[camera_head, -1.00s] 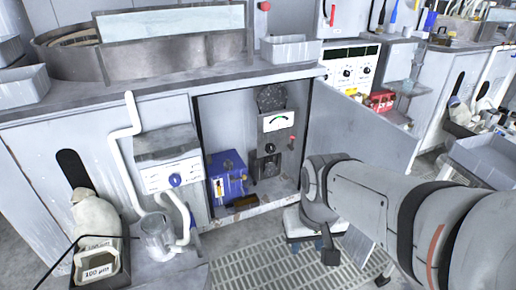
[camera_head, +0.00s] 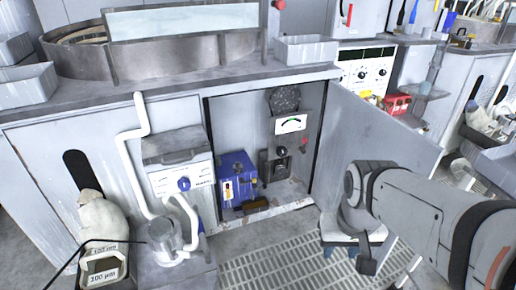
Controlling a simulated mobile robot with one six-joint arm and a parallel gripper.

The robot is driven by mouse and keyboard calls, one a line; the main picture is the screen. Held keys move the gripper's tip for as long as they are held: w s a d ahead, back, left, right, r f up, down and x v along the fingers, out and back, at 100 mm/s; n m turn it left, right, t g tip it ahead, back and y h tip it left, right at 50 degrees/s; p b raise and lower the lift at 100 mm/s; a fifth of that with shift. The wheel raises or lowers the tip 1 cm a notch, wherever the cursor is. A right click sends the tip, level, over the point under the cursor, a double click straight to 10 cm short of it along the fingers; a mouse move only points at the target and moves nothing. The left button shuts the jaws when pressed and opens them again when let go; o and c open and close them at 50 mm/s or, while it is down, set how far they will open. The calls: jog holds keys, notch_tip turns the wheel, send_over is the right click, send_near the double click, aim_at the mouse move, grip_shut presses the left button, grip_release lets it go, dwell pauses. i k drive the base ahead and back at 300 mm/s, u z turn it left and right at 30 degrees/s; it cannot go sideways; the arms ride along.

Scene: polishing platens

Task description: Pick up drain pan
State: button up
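I cannot clearly make out which thing is the drain pan. A small brownish item (camera_head: 256,205) lies low on the floor of the open cabinet (camera_head: 290,200), in front of the blue box (camera_head: 237,178); its shape is too small to tell. My arm comes in from the right, and its end bends down in front of the open cabinet door. The dark end that looks like my gripper (camera_head: 366,265) hangs over the floor grating, right of the cabinet and apart from the brownish item. Its fingers are too unclear to tell open from shut.
The open door (camera_head: 385,130) stands out right of the cabinet. A grey pump unit (camera_head: 180,175) with white hoses and a metal cup (camera_head: 162,238) stand at left. Grey trays (camera_head: 305,49) sit on the bench. The floor grating (camera_head: 275,262) before the cabinet is mostly clear.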

aim_at(249, 207)
jog(key=i, duration=1.4)
jog(key=z, duration=0.05)
